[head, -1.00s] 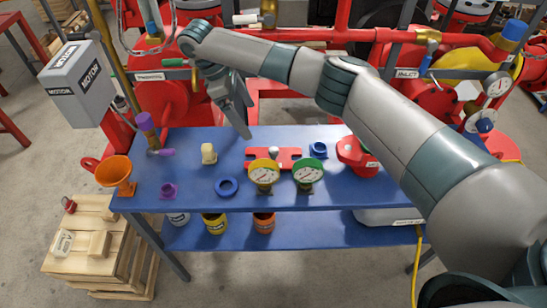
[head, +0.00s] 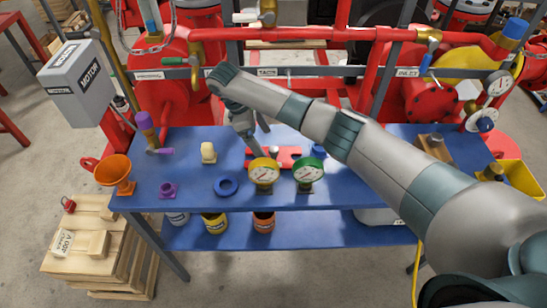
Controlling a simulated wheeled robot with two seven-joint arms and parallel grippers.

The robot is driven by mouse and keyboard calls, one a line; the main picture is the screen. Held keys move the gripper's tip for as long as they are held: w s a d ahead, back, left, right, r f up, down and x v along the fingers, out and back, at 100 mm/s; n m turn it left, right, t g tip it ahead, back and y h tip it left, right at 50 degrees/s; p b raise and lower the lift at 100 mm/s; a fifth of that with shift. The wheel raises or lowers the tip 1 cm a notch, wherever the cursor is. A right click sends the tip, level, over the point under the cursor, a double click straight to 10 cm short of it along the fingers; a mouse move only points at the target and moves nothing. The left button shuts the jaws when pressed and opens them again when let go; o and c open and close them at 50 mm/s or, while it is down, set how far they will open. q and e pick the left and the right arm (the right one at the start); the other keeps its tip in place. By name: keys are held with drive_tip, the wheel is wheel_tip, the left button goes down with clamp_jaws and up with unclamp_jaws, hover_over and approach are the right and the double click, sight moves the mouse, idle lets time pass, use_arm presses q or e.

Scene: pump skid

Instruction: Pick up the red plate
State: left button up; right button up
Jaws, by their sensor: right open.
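The red plate (head: 286,155) lies flat on the blue table, behind the yellow gauge and the green gauge. A small pale knob-like piece shows at its middle. My right gripper (head: 262,139) points down over the left part of the plate, with its two fingers spread apart and nothing between them. One finger covers part of the plate's left end; I cannot tell whether it touches. My left gripper is not in view.
The yellow gauge (head: 263,173) and green gauge (head: 308,172) stand just in front of the plate. A yellow bin (head: 522,178) is at the right. Red pipes run behind the table.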

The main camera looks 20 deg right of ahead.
sight(270, 149)
drive_tip(key=shift+s+d+f+p, duration=0.2)
drive_tip(key=shift+f+p, duration=0.15)
drive_tip(key=shift+p, duration=0.15)
drive_tip(key=x, duration=0.1)
drive_tip(key=p+x, duration=0.1)
drive_tip(key=x, duration=0.2)
drive_tip(key=shift+s+p, duration=0.25)
drive_tip(key=shift+p, duration=0.15)
drive_tip(key=shift+f, duration=0.2)
drive_tip(key=shift+w, duration=0.1)
drive_tip(key=c, duration=1.6)
drive_tip(key=shift+r, duration=0.1)
